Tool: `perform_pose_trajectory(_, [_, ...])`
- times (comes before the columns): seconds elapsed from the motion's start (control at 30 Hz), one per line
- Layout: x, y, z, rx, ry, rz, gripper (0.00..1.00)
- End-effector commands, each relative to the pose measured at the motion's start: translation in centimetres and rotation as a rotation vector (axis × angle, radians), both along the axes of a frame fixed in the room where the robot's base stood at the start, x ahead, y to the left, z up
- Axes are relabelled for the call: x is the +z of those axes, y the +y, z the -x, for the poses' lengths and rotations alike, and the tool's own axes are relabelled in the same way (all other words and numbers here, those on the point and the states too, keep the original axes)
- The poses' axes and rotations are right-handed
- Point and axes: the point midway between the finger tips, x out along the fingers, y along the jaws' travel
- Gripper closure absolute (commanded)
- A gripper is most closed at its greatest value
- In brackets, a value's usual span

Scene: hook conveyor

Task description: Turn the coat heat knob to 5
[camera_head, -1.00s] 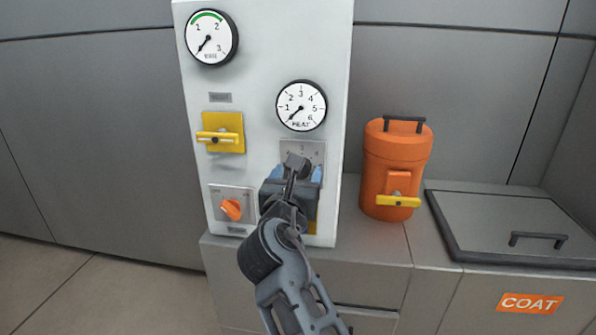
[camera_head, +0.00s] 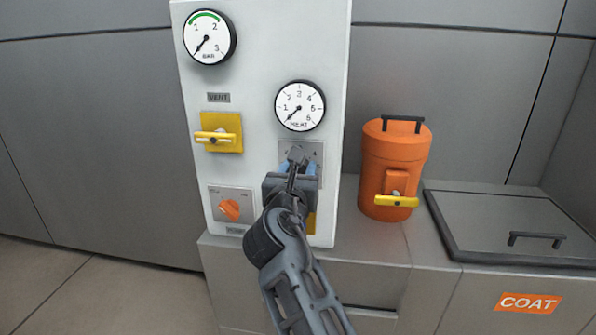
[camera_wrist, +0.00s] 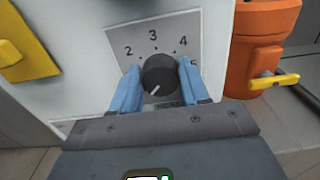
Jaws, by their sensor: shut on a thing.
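The coat heat knob (camera_wrist: 161,74) is a dark round knob on a grey plate (camera_wrist: 190,27) marked 2, 3, 4 and 5 in the wrist view. Its white pointer line points to the lower left, below the 2. My gripper (camera_wrist: 160,70) has a blue finger on each side of the knob and is shut on it. In the head view my gripper (camera_head: 298,169) covers the knob and most of its plate (camera_head: 316,150). The HEAT gauge (camera_head: 300,105) above has its needle at the lower left, below 1.
Left on the white panel (camera_head: 265,60) are a BAR gauge (camera_head: 209,37), a yellow VENT handle (camera_head: 218,136) and an orange knob (camera_head: 229,209). An orange canister (camera_head: 397,160) with a yellow handle stands right of the panel, beside a lidded COAT bin (camera_head: 510,225).

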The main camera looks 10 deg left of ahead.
Motion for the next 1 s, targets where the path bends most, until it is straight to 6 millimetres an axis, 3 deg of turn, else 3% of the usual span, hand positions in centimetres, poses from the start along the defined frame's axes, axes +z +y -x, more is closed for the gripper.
perform_pose_trajectory(0.13, [-0.01,0.01,0.01,0.000,0.000,0.000,0.85])
perform_pose_trajectory(0.47, [-0.03,-0.03,0.01,0.000,-0.002,-0.054,0.85])
perform_pose_trajectory(1.0, [-0.21,-0.25,0.02,-0.001,-0.017,-0.488,0.85])
